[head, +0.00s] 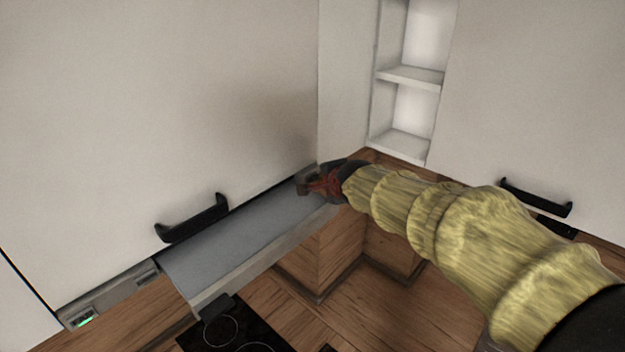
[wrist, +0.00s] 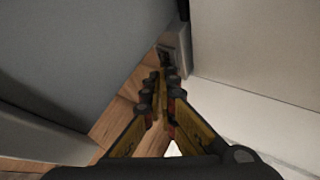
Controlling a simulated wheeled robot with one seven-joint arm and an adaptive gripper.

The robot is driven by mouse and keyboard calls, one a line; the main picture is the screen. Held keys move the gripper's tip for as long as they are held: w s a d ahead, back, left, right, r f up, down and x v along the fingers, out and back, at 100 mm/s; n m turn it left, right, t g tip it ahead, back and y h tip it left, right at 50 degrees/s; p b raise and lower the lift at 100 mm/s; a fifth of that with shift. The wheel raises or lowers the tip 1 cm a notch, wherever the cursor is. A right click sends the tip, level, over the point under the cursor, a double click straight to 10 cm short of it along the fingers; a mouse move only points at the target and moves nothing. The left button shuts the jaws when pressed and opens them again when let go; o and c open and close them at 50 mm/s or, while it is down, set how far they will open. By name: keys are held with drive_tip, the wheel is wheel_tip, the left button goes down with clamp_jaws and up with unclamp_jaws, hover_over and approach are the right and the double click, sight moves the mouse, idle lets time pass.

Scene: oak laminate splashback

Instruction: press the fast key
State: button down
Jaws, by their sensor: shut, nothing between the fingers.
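No marked fast key can be made out in either view. A grey pull-out hood (head: 240,240) sits under the white wall cupboard. A small panel with a green light (head: 85,320) is at the far left, well away from my gripper. My gripper (head: 304,185) is at the right end of the hood, near the corner. In the wrist view my gripper (wrist: 161,82) has its fingers together with nothing between them. Just beyond the fingertips is a small grey fitting with a dark part (wrist: 168,56), partly hidden by the fingers; contact cannot be told.
The white cupboard door (head: 150,110) has a black handle (head: 193,218) above the hood. Open white shelves (head: 408,77) stand in the corner, with another handled cupboard on the right. A black hob (head: 245,335) lies below on the wooden worktop.

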idle(0.5)
drive_tip(key=shift+s+d, duration=0.35)
drive_tip(key=shift+d, duration=0.1)
drive_tip(key=s+d+b, duration=0.3)
drive_tip(key=d+b, duration=0.1)
drive_tip(key=b, duration=0.1)
drive_tip(key=shift+s+d+b, duration=0.3)
drive_tip(key=shift+s+d, duration=0.05)
idle(0.4)
